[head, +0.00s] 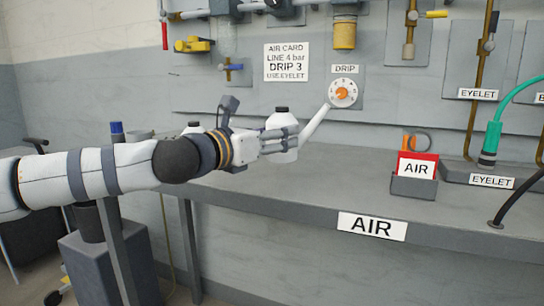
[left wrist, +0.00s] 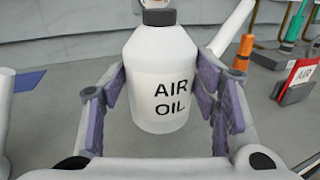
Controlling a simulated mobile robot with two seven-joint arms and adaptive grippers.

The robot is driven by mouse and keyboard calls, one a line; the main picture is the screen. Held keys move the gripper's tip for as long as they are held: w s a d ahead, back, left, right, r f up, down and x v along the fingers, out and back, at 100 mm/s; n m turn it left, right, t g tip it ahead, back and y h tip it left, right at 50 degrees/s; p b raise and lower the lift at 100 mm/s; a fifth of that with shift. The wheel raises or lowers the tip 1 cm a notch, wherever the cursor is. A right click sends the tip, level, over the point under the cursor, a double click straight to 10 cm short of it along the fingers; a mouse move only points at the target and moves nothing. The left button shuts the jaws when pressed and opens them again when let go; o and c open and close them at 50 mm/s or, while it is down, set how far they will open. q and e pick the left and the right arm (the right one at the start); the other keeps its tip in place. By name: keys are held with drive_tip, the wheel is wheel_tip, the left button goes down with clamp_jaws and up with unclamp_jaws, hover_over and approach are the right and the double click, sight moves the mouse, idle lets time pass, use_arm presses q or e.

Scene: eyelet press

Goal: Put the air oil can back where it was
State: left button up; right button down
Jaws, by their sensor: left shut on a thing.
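The air oil can is a white bottle (head: 281,120) with a black cap, upright over the back part of the bench. Its "AIR OIL" label faces the left wrist view (left wrist: 168,75). My left gripper (head: 280,141) is shut on the can, its purple-padded fingers on both sides of the body in the left wrist view (left wrist: 165,100). A white spout-like tube (head: 315,122) slants up to the right beside the can. Whether the can's base touches the bench is unclear. My right gripper is not in view.
Another black-capped white bottle (head: 192,128) stands behind my left wrist. A DRIP dial (head: 343,92) is on the wall near the tube. The grey bench (head: 340,195) is clear between.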

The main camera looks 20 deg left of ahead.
use_arm(q)
drive_tip(key=f, duration=0.2)
drive_tip(key=f+b, duration=0.1)
drive_tip(key=f, duration=0.1)
drive_tip(key=shift+w+a, duration=0.2)
drive_tip(key=shift+a, duration=0.1)
drive_tip(key=shift+r, duration=0.2)
drive_tip(key=shift+f, duration=0.1)
drive_tip(key=shift+f, duration=0.2)
drive_tip(key=o, duration=1.1)
